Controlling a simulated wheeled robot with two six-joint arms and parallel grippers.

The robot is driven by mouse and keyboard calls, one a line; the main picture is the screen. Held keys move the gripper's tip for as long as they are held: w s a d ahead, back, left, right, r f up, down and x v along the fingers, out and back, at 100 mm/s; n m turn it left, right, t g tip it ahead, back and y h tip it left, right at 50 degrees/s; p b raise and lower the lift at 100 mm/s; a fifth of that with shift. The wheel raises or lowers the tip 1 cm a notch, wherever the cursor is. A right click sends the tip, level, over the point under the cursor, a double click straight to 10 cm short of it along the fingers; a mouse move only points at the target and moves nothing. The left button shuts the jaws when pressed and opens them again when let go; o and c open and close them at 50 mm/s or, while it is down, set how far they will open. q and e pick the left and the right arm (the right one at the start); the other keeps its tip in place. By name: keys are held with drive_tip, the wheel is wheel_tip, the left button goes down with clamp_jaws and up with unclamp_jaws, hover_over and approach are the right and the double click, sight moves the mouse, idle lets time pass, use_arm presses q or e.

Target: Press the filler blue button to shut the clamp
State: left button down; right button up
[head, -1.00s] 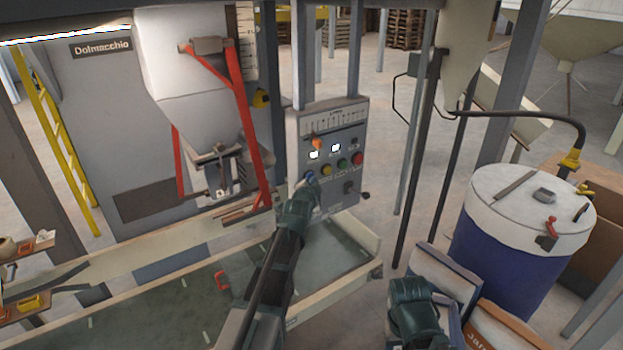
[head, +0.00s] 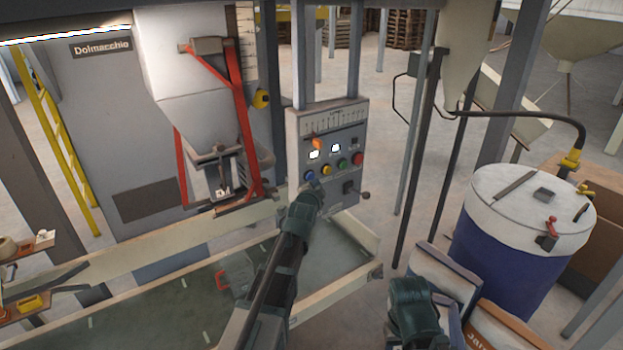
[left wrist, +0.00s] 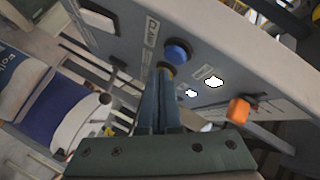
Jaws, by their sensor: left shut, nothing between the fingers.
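The filler's control panel (head: 334,150) stands upright at the centre. Its blue button (head: 309,176) is at the lower left of the button row, and it also shows large in the left wrist view (left wrist: 178,51). My left gripper (head: 316,187) is shut and empty, just below and right of the blue button in the head view. The clamp (head: 220,178) is under the white hopper, between red levers (head: 240,125). My right gripper's fingers are not visible.
Yellow, green and red buttons and an orange knob (head: 317,144) sit close to the blue one. A trough (head: 345,285) runs below the panel. A blue drum (head: 505,245) with a white top and several sacks (head: 450,275) stand right.

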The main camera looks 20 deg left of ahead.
use_arm(q)
drive_tip(key=s+d, duration=0.3)
drive_tip(key=d, duration=0.1)
drive_tip(key=shift+s+d, duration=0.35)
drive_tip(key=shift+d, duration=0.05)
idle(0.7)
drive_tip(key=s+d+f+n+g+b, duration=0.1)
drive_tip(key=s+d+f+n+g, duration=0.1)
drive_tip(key=s+d+f+g, duration=0.4)
drive_tip(key=s+d+f+n+g+b, duration=0.2)
drive_tip(key=s+d+f, duration=0.1)
drive_tip(key=s+f, duration=0.65)
drive_tip(key=s+d+f+n+g, duration=0.1)
drive_tip(key=s+d+f+g, duration=0.2)
drive_tip(key=s, duration=0.6)
drive_tip(key=s+d+f+n+g+h+b, duration=0.1)
drive_tip(key=s+d+f+g, duration=0.2)
drive_tip(key=s, duration=0.6)
drive_tip(key=shift+g+b, duration=0.3)
drive_tip(key=shift+g, duration=0.4)
